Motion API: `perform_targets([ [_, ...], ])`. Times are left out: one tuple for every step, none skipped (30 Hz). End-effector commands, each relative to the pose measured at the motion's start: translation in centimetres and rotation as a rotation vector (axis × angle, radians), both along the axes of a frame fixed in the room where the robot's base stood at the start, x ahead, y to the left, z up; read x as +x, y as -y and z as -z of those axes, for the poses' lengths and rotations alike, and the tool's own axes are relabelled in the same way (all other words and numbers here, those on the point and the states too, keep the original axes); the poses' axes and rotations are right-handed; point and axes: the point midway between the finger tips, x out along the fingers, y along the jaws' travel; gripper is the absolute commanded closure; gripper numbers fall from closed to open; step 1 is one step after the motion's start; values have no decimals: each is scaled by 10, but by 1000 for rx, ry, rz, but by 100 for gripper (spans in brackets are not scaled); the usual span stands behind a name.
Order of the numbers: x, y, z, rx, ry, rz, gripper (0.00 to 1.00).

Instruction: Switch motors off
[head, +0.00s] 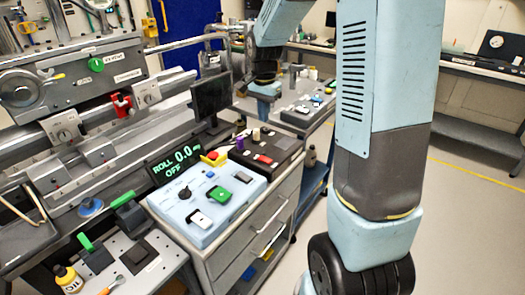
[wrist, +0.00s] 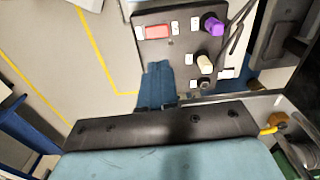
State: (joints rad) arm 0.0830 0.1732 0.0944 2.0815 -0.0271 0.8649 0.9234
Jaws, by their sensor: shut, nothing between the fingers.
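A black control box (head: 285,146) sits on the grey drawer cabinet behind a light-blue control box. It carries a red rocker switch (head: 263,159), a purple knob (head: 239,143) and a cream knob. In the wrist view the black box (wrist: 181,50) shows the red rocker (wrist: 158,31), the purple knob (wrist: 213,26), the cream knob (wrist: 205,63) and a small black knob. The labels are too small to read. My gripper (wrist: 157,66) is shut and empty, its fingertips appearing just below the red rocker in that view. In the head view my gripper (head: 265,90) hangs above and behind the box.
The light-blue box (head: 176,220) has a green switch (head: 221,195), a white switch, a black knob and a red emergency stop (head: 213,158). A display (head: 176,165) reads "ROLL 0.0" and "OFF". A dark monitor (head: 211,98) stands behind. Floor is clear at right.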

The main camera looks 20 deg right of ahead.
Motion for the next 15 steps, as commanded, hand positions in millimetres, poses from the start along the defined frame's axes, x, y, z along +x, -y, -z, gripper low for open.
perform_targets([
  [4,0,6,1,-8,12,100],
  [6,0,8,2,-12,20,100],
  [8,0,11,3,-16,29,100],
  [9,0,12,4,-18,34,100],
  [9,0,13,4,-20,38,100],
  [10,0,15,5,-22,42,100],
  [11,1,16,4,-23,44,100],
  [11,0,16,5,-24,46,100],
  [11,1,16,5,-24,47,100],
  [11,1,16,5,-24,47,100],
  [11,1,16,5,-24,47,100],
  [11,1,16,5,-24,47,100],
  [11,1,16,5,-24,47,100],
  [11,1,16,5,-24,47,100],
  [11,1,16,5,-24,47,100],
])
